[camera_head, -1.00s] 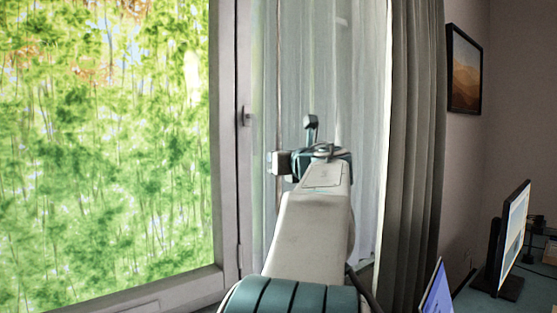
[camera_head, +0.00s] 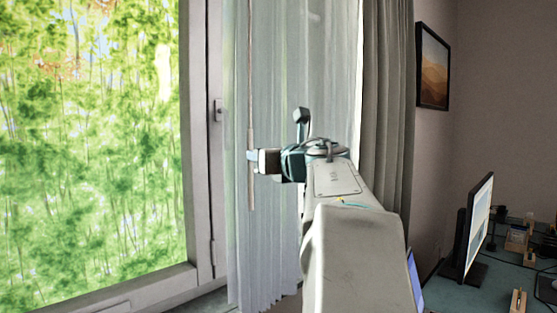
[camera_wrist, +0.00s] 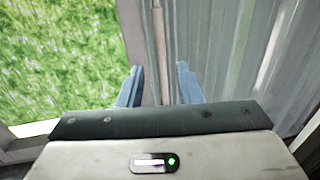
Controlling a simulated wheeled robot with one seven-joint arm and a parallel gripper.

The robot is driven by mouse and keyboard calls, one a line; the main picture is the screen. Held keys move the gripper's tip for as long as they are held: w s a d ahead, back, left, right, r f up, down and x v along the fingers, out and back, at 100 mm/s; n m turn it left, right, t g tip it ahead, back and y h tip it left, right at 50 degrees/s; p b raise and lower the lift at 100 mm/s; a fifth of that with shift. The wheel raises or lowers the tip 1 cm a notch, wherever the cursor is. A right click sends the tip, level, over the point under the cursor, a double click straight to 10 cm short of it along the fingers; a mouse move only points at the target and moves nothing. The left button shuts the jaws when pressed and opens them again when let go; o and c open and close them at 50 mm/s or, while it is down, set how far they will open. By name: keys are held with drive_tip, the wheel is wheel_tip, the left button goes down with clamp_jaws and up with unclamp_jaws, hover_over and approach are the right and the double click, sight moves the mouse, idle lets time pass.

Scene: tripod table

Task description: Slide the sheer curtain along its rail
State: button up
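The sheer curtain (camera_head: 330,90) hangs in pale vertical folds over the right part of the window, its left edge beside the window frame. A thin brown wand (camera_head: 250,90) hangs upright along the curtain near that edge. My gripper (camera_head: 252,161) is at the wand's lower part, in front of the curtain. In the wrist view, the two bluish fingers (camera_wrist: 159,88) stand apart, with the wand (camera_wrist: 159,45) between them and gaps visible beside it. The curtain (camera_wrist: 230,60) fills the right side there. The rail is out of view.
The window's grey frame (camera_head: 197,150) with a handle (camera_head: 218,110) stands left of the curtain. A thick grey drape (camera_head: 388,100) hangs to the right. A desk (camera_head: 500,285) with a monitor (camera_head: 478,225) stands at lower right. A picture (camera_head: 433,66) hangs on the wall.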

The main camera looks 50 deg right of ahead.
drive_tip(key=v, duration=0.7)
drive_tip(key=shift+w, duration=0.1)
